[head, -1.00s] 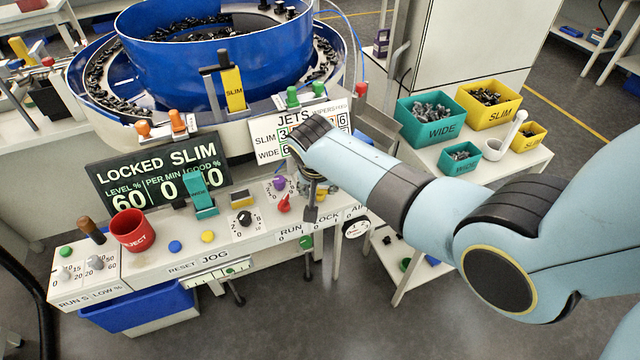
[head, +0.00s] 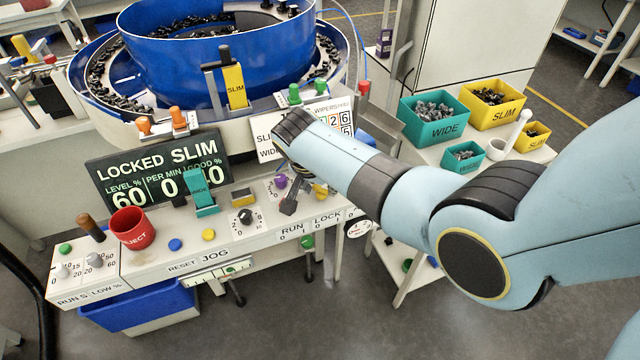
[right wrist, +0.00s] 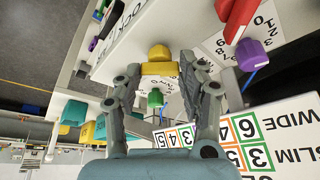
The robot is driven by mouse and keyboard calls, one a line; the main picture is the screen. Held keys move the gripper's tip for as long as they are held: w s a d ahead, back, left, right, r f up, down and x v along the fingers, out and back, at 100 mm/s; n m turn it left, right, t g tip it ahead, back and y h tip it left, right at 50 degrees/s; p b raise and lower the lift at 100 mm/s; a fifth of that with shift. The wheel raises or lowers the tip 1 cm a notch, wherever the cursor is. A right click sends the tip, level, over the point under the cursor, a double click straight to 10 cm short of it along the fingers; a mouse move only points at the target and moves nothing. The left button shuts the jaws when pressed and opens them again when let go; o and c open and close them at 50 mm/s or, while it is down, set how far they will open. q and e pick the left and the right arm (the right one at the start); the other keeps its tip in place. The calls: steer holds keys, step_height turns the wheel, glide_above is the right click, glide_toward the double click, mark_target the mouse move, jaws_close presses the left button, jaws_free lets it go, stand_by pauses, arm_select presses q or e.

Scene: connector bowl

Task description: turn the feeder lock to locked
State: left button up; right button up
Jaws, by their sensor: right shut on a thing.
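The yellow lock knob (head: 320,190) stands on the white control panel above the LOCK 0 1 label. In the right wrist view the yellow knob (right wrist: 158,55) sits between the two fingers. My right gripper (head: 304,196) reaches down over the panel from the right and is shut on this knob; one dark finger shows left of it. The knob's exact pointing is hidden. The feeder's display (head: 158,180) reads LOCKED SLIM, level 60. My left gripper is not in view.
The red knob shows beside the fingers in the right wrist view (right wrist: 237,20). A purple knob (head: 280,181), a black dial (head: 245,217) and a red REJECT cup (head: 131,228) share the panel. The JETS board stands behind. Teal and yellow bins (head: 432,120) stand at right.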

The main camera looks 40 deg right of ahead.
steer(key=o, duration=1.2)
steer(key=shift+c, duration=0.2)
steer(key=v, duration=1.2)
steer(key=shift+s, duration=0.1)
